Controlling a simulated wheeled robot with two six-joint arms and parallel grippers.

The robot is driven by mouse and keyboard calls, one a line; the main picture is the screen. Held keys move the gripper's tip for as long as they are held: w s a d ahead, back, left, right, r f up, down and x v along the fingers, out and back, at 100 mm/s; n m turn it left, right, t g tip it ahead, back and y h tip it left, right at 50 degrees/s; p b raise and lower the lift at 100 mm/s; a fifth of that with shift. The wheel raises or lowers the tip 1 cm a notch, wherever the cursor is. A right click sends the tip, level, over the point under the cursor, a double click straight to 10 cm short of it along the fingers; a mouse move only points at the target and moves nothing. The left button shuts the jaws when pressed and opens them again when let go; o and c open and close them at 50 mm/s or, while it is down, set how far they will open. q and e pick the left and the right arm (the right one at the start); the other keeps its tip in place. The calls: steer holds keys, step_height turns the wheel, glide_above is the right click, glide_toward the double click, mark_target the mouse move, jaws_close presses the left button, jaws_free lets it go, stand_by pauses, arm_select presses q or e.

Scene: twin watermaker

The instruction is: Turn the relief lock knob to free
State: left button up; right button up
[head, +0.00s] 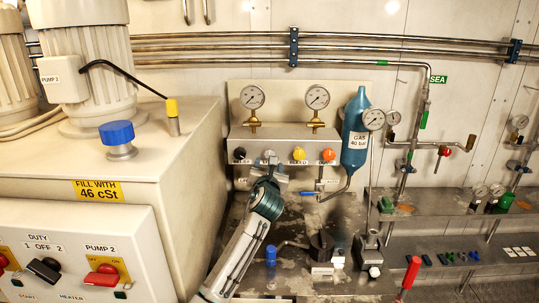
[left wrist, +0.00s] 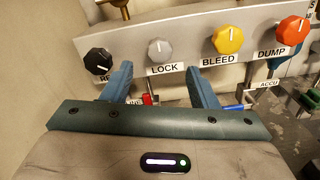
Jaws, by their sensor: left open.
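The lock knob (left wrist: 160,50) is a small grey knob above a "LOCK" label on the valve panel (head: 290,133). In the head view the knob (head: 268,154) shows just above my left gripper (head: 270,172), which hides its label. In the left wrist view my left gripper (left wrist: 162,85) is open, with one blue finger on each side. The knob lies ahead of and above the gap between the fingertips, and the fingers appear clear of it. Nothing is between them. The knob's pointer direction is too small to read. My right gripper is not in view.
A black knob (left wrist: 98,61) is left of the lock knob; the yellow bleed knob (left wrist: 228,40) and red-orange dump knob (left wrist: 292,30) are right. A red-handled part (left wrist: 147,100) and a blue lever (left wrist: 233,107) sit below the panel. A blue gas bottle (head: 356,135) stands right.

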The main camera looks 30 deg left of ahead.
mark_target(270, 153)
arm_select(q)
steer(key=p+x, duration=0.1)
steer(key=x, duration=0.7)
steer(key=shift+w+a, duration=0.1)
steer(key=shift+w, duration=0.2)
steer(key=shift+c, duration=0.2)
steer(key=c, duration=0.9)
